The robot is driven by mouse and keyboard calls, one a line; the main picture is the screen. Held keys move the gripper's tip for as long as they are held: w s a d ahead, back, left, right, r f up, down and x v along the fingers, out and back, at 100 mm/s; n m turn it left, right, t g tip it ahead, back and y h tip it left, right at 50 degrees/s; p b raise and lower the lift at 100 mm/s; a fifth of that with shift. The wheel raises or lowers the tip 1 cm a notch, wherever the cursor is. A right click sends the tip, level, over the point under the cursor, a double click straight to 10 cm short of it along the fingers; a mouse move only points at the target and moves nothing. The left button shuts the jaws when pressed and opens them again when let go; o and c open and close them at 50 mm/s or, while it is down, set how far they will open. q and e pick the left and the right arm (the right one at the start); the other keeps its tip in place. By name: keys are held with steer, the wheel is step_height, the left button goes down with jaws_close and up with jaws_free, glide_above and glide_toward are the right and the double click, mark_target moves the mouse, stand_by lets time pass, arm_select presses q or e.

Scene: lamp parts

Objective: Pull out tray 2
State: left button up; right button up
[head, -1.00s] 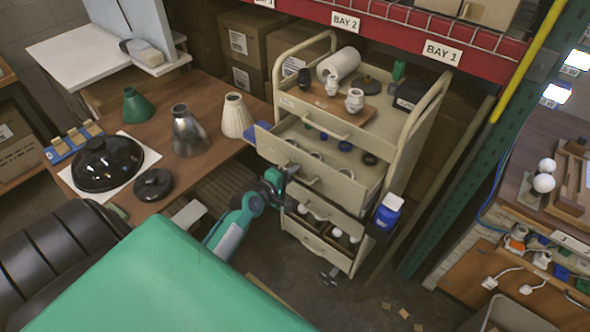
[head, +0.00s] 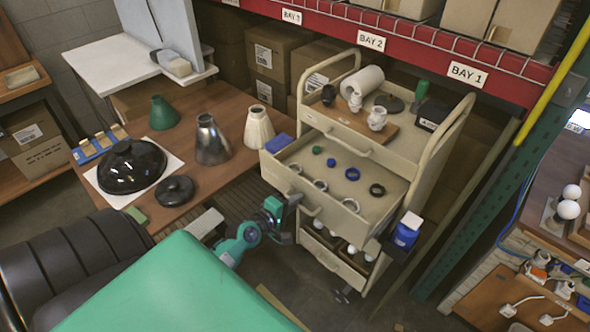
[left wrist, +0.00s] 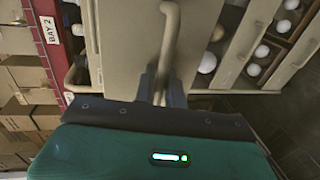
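The cream cart (head: 440,145) stands in the middle of the head view. Its second tray from the top, which I take as tray 2 (head: 325,205), is pulled well out and shows several white, blue, green and black rings inside. My left gripper (head: 296,209) is at the bar handle on that tray's front. In the left wrist view, the handle (left wrist: 168,40) runs down between the two dark fingers (left wrist: 162,90), which sit close on both sides of it. The fingertips themselves are partly hidden. My right gripper is not in view.
Lower trays with white bulbs (head: 335,245) are partly open below. A blue-labelled bottle (head: 407,230) sits at the cart's right side. A wooden table (head: 225,160) with lamp shades stands to the left. Bare floor lies in front of the cart.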

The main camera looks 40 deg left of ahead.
arm_select(q)
steer(key=shift+o, duration=1)
steer(key=b+v, duration=0.3)
steer(key=v, duration=1)
steer(key=shift+s, duration=0.4)
steer(key=shift+a+r, duration=0.1)
